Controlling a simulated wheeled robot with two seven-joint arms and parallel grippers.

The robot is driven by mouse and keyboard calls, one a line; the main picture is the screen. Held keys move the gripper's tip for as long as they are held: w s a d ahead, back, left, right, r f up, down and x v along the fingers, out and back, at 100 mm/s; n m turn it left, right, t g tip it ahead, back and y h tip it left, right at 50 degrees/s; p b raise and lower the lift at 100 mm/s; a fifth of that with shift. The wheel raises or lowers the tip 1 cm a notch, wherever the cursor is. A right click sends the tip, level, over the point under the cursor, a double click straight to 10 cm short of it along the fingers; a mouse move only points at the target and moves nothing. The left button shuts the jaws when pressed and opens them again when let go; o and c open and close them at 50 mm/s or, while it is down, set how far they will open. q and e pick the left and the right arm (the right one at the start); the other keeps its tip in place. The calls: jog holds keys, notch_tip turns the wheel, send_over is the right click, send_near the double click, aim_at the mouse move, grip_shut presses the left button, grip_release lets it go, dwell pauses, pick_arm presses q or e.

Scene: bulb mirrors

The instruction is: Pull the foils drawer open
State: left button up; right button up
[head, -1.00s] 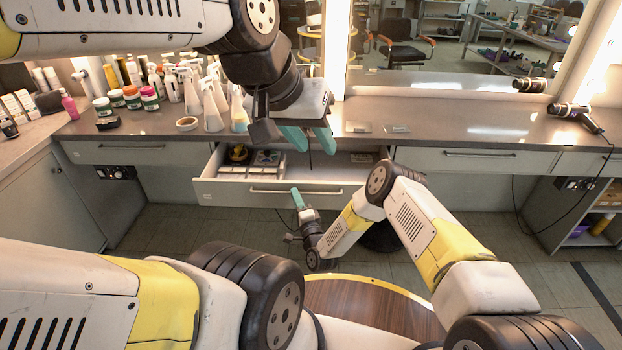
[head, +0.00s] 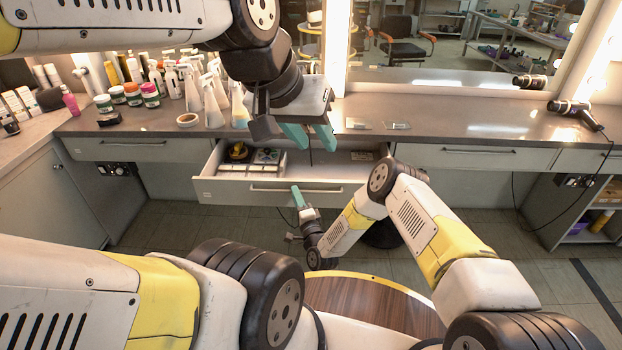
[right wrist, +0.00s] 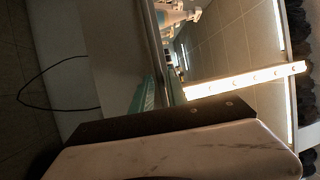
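The middle drawer (head: 225,192) under the counter stands open; I take it as the foils drawer. Its bar handle (head: 318,190) runs along the front. Teal finger surface (right wrist: 147,95) shows in the right wrist view. My left gripper (head: 310,138) is open and empty above the drawer.
Closed drawers flank it at left (head: 120,150) and right (head: 475,158). Bottles and jars (head: 185,85) crowd the counter's left, with a tape roll (head: 187,120). Flat packets (head: 378,125) lie behind the drawer. A hair dryer (head: 575,112) with a hanging cord is at right. A round wooden stool top (head: 370,305) is below.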

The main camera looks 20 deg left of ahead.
jog(key=v, duration=0.7)
jog(key=shift+s, duration=0.25)
jog(key=shift+d+f, duration=0.1)
jog(key=shift+d, duration=0.05)
